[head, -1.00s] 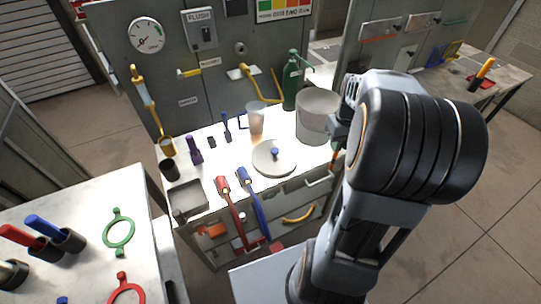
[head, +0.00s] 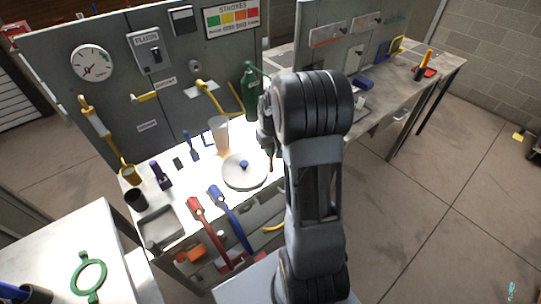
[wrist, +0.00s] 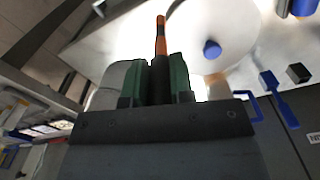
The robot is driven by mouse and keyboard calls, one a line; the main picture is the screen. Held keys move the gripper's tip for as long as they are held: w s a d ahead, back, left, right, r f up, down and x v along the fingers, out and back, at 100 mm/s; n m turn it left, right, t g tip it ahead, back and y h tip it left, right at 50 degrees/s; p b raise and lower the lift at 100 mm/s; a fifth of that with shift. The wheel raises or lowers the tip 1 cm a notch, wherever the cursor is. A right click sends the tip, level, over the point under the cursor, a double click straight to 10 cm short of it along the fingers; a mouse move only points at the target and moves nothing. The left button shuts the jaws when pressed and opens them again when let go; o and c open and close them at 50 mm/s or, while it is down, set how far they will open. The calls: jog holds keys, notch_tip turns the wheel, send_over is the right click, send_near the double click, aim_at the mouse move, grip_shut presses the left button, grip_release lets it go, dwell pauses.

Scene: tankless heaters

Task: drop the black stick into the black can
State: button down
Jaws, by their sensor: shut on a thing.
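My gripper (wrist: 160,88) has green fingers and is shut on a black stick with an orange end (wrist: 160,38), which points away from it in the wrist view. In the head view, my gripper (head: 267,140) is mostly hidden by my arm, just right of the white round lid with a blue knob. The orange end shows below it. A small black can (head: 136,199) stands upright on the bright counter, at its left end, well to the left of my gripper. The can's inside is not clear.
The lid (head: 238,180), a clear cup (head: 219,133) and a purple item (head: 161,176) stand on the counter. A grey tray (head: 160,228) and red (head: 207,222) and blue (head: 229,212) handles lie along the front. A green bottle (head: 250,90) stands behind.

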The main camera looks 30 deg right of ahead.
jog(key=shift+w+a+f, duration=0.15)
jog(key=shift+w+f, duration=0.05)
jog(key=shift+f, duration=0.15)
jog(key=shift+f+p, duration=0.4)
jog(key=shift+f, duration=1.25)
jog(key=c, duration=1)
grip_release()
